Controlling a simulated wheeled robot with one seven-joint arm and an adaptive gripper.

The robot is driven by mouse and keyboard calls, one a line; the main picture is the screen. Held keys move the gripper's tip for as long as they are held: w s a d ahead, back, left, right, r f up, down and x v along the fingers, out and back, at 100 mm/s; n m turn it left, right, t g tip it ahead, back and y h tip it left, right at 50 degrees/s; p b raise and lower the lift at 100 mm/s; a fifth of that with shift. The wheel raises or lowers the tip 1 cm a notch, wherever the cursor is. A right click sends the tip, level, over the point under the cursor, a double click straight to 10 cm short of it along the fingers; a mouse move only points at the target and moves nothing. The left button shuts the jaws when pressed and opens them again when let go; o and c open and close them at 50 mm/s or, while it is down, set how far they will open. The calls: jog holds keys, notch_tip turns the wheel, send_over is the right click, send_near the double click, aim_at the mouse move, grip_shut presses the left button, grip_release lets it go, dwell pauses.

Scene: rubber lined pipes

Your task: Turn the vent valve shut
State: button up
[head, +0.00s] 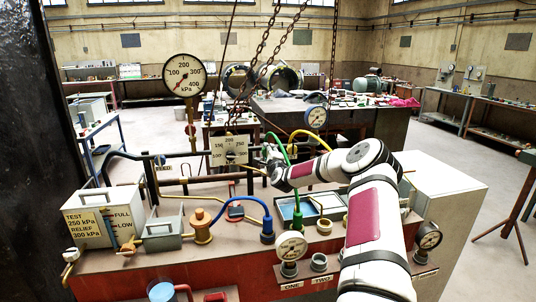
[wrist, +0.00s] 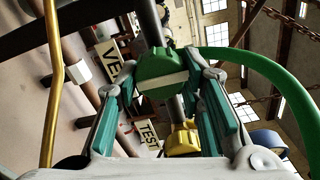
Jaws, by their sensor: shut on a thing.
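The vent valve's green handle (wrist: 163,65) has a pale stripe across it and sits on a dark pipe in the wrist view. A partly hidden plate starting "VE" (wrist: 108,60) is beside it. My gripper (wrist: 165,82) is shut on the green handle, one teal-padded finger on each side. In the head view my gripper (head: 273,160) is at the pipework behind the red bench, and the handle is too small and covered to make out. How far the valve is turned cannot be told.
A yellow valve handle (wrist: 185,138) with a TEST plate (wrist: 149,134) is close to my fingers. A green hose (head: 293,185) curves beside my gripper. A yellow pipe (wrist: 52,90), gauges such as the round one (head: 292,246), and hanging chains (head: 268,45) are around.

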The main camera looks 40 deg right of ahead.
jog(key=o, duration=1.2)
jog(key=shift+c, duration=0.2)
jog(key=v, duration=1.2)
jog(key=shift+f, duration=0.1)
